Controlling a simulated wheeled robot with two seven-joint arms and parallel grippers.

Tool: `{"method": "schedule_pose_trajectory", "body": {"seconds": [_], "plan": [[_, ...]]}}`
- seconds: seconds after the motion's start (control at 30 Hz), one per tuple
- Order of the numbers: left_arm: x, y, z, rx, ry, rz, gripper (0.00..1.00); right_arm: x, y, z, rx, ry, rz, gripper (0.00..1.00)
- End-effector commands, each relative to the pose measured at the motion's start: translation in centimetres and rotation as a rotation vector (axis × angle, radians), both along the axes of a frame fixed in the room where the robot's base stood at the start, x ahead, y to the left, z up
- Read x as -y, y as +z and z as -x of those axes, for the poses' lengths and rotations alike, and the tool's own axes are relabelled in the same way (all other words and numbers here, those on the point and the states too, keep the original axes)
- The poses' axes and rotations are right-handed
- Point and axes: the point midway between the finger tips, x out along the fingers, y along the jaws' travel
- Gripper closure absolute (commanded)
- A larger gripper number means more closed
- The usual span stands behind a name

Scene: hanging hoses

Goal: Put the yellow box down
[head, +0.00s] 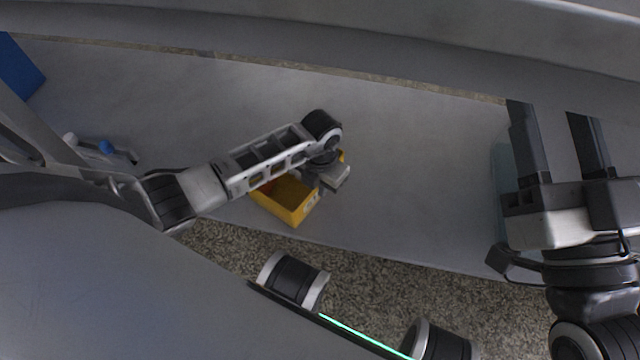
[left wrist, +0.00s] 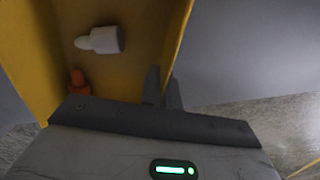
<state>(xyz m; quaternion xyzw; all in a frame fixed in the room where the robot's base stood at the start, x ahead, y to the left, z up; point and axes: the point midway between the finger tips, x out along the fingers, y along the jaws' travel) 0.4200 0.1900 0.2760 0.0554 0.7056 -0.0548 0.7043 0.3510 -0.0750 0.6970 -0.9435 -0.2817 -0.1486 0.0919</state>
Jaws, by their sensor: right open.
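The yellow box (head: 296,212) is an open-topped bin near the front edge of the grey table, partly hidden under my left arm. In the left wrist view the box (left wrist: 30,45) fills the upper left, with a white bottle (left wrist: 105,40) and an orange-red bottle (left wrist: 78,83) lying inside. My left gripper (head: 328,172) is at the box's right side. In the left wrist view its fingers (left wrist: 163,90) stand either side of the box wall and look shut on it. I cannot tell whether the box touches the table. My right gripper (head: 555,112) is open and empty at the right.
The grey table (head: 430,170) is bare to the right of the box and behind it. A translucent bluish thing (head: 499,165) is partly hidden behind my right gripper. A blue object (head: 18,75) is at the far left, and small white and blue items (head: 106,148) lie left.

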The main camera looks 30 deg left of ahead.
Motion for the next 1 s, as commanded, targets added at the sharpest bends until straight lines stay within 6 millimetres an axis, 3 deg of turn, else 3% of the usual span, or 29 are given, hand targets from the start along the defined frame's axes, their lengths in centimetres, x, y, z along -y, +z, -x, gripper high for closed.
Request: {"method": "schedule_pose_trajectory", "body": {"seconds": [0.03, 0.07, 0.1, 0.47, 0.8, 1.0], "plan": [[0.0, 0.0, 0.0, 0.0, 0.0, 0.0, 0.85, 0.0, 0.1, 0.0, 0.007, 0.001, 0.002, 0.5], [0.0, 0.0, 0.0, 0.0, 0.0, 0.0, 0.77, 0.0, 0.1, 0.0, 0.005, 0.001, 0.002, 0.5], [0.0, 0.0, 0.0, 0.0, 0.0, 0.0, 0.75, 0.0, 0.1, 0.0, 0.004, 0.001, 0.003, 0.5], [0.0, 0.8, 0.0, 0.001, -0.001, 0.0, 0.75, -0.1, 0.2, 0.0, -0.028, 0.009, -0.006, 0.5], [-0.1, 7.8, -0.1, 0.004, -0.002, -0.001, 0.75, -0.9, -5.7, 2.2, -0.553, 0.065, -0.123, 0.5], [0.0, 11.1, -0.1, 0.002, -0.001, -0.001, 0.75, -0.7, -6.6, 2.4, -0.591, 0.037, -0.05, 0.5]]}}
